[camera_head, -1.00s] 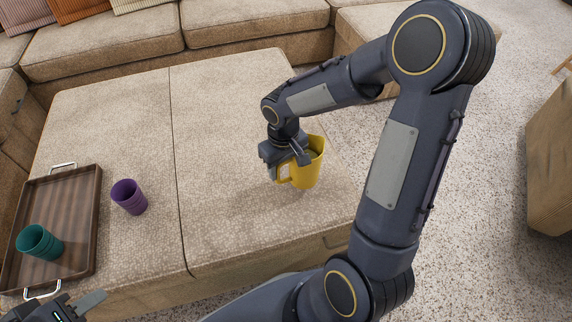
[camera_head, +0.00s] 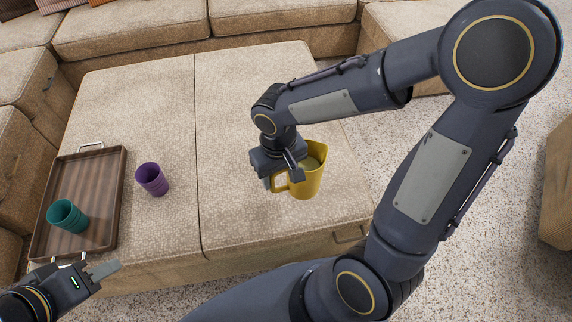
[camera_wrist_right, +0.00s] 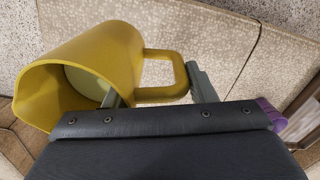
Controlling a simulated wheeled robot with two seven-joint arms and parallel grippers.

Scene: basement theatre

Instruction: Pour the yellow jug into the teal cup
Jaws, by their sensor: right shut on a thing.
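The yellow jug (camera_head: 308,180) is near the right end of the beige ottoman, about upright, with pale liquid inside. My right gripper (camera_head: 283,178) is shut on its handle from the left. In the right wrist view the jug (camera_wrist_right: 95,65) has its handle between the fingers of my right gripper (camera_wrist_right: 160,92). Whether its base touches the ottoman is unclear. The teal cup (camera_head: 67,217) stands on the brown tray (camera_head: 95,172) at the left. My left gripper (camera_head: 102,270) is at the lower left, near the tray's front edge; its finger gap does not show clearly.
A purple cup (camera_head: 152,179) stands on the ottoman (camera_head: 245,110) just right of the tray; it also shows in the right wrist view (camera_wrist_right: 271,114). The ottoman between purple cup and jug is clear. A beige sofa (camera_head: 140,35) runs along the back.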

